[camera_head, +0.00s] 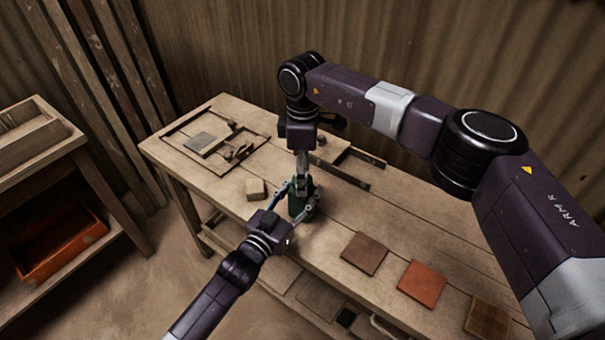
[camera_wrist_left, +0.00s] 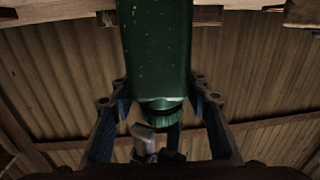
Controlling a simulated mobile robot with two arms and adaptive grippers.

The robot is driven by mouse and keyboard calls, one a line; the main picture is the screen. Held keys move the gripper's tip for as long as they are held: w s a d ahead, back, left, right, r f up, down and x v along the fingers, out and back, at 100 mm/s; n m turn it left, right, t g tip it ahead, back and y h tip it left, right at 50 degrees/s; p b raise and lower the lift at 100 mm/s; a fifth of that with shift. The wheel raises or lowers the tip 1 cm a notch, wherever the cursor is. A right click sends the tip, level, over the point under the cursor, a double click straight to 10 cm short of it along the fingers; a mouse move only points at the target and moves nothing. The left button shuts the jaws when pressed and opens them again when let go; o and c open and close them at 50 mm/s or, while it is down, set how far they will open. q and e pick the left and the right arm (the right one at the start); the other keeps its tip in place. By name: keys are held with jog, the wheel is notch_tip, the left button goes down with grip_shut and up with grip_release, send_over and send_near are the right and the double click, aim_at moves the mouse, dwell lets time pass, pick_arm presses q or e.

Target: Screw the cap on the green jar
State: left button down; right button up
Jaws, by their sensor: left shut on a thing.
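The green jar (camera_head: 298,204) stands upright on the workbench in the head view. It fills the upper middle of the left wrist view (camera_wrist_left: 155,45), where its narrower end (camera_wrist_left: 162,104) points down in the picture. My left gripper (camera_head: 300,197) is shut on the jar, with one finger on each side of it. My right gripper (camera_head: 302,172) points straight down directly over the jar's top. Its fingers look close together, but I cannot tell whether they hold anything. I cannot make out the cap for certain; the right gripper covers the jar's top.
A small wooden block (camera_head: 256,190) lies left of the jar. A brown tile (camera_head: 364,253), an orange tile (camera_head: 422,284) and a tan tile (camera_head: 488,319) lie to the right. A wooden frame (camera_head: 190,124) is at the back left. An orange bin (camera_head: 55,247) sits on the side shelf.

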notch_tip(320, 180, up, 12)
dwell(0.7)
pick_arm(q)
jog(key=c, duration=1)
grip_release()
jog(key=v, duration=1.2)
jog(key=shift+f, duration=0.1)
